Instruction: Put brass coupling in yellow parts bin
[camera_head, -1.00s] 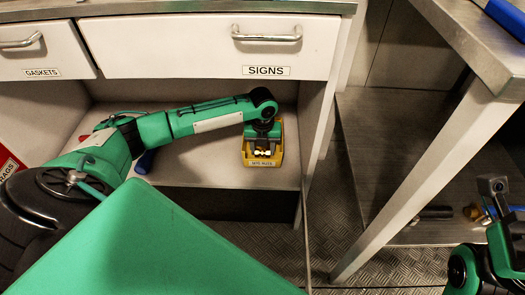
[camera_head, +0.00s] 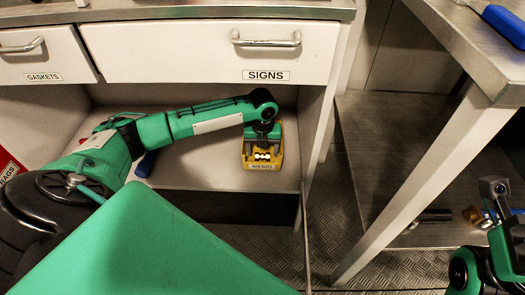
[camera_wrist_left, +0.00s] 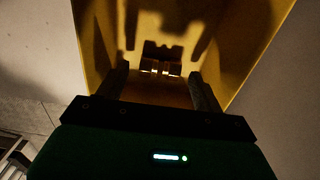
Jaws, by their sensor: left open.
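The yellow parts bin (camera_head: 278,152) stands on the white shelf under the SIGNS drawer, with a small label on its front. My left gripper (camera_head: 263,146) points down into it. In the left wrist view, my left gripper (camera_wrist_left: 161,85) is open, with dark fingers apart inside the yellow bin (camera_wrist_left: 245,45). A small brass-coloured piece (camera_wrist_left: 160,68), probably the brass coupling, lies beyond the fingers against the bin floor, in shadow. Small bright shapes show at the bin's front in the head view. My right arm is at the lower right; its fingers cannot be made out.
The cabinet's right side panel (camera_head: 316,130) stands close beside the bin. A blue-handled item (camera_head: 146,163) lies on the shelf under my left arm. A steel bench (camera_head: 430,150) is at right, with a brass-coloured part (camera_head: 471,214) and a dark cylinder (camera_head: 434,215) on its lower shelf.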

